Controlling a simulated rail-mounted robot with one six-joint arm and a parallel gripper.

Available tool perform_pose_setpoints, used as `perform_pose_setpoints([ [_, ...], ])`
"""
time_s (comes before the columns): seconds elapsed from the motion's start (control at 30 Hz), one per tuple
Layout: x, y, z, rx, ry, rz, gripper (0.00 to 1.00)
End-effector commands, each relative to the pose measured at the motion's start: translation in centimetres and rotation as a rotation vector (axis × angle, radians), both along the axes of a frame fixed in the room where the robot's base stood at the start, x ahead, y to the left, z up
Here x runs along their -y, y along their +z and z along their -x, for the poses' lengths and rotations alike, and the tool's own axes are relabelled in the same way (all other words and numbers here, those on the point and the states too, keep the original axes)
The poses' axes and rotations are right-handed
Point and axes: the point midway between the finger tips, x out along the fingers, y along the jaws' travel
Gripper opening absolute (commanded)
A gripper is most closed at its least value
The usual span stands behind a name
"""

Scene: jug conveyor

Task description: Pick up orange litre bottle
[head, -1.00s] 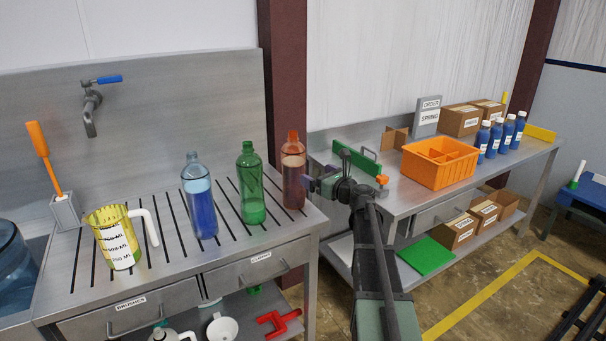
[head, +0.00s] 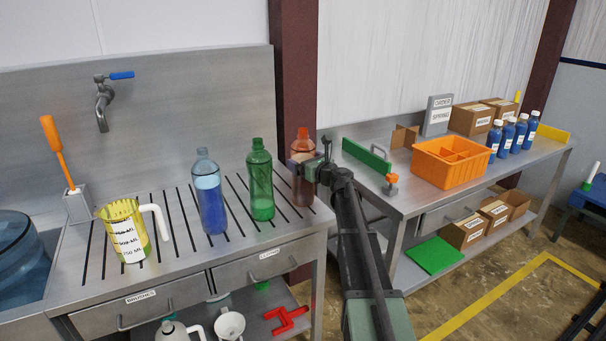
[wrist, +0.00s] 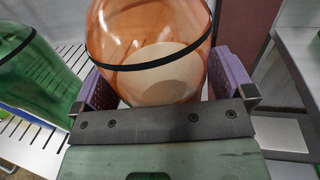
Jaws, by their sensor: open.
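The orange litre bottle (head: 303,146) is clear orange and stands upright at the right end of the slotted steel drainboard. In the head view my arm hides part of its middle. My gripper (head: 305,165) is at the bottle's mid-height. In the wrist view the bottle (wrist: 150,45) fills the space between the purple pads of my open gripper (wrist: 167,85), one pad on each side. I cannot tell whether the pads touch it. A dark band runs around the bottle.
A green bottle (head: 261,185) stands close to the left of the orange one, and a blue-filled bottle (head: 210,200) further left. A yellow measuring jug (head: 125,232) is at the left. A second bench with an orange crate (head: 450,165) is right, across a gap.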

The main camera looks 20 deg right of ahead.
Motion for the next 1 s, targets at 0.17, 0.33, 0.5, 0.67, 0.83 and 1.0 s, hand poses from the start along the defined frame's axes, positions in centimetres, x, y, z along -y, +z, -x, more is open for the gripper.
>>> perform_pose_setpoints([
  [0.17, 0.0, 0.0, 0.1, 0.000, 0.000, 0.000, 0.89],
  [0.33, 0.0, 0.0, 0.1, 0.000, 0.000, 0.000, 0.63],
  [0.5, 0.0, 0.0, 0.1, 0.000, 0.000, 0.000, 0.37],
  [0.67, 0.0, 0.0, 0.1, 0.000, 0.000, -0.001, 0.31],
  [0.83, 0.0, 0.2, 0.1, 0.000, 0.000, -0.001, 0.31],
  [1.0, 0.0, 1.2, 0.1, 0.001, 0.000, -0.001, 0.31],
])
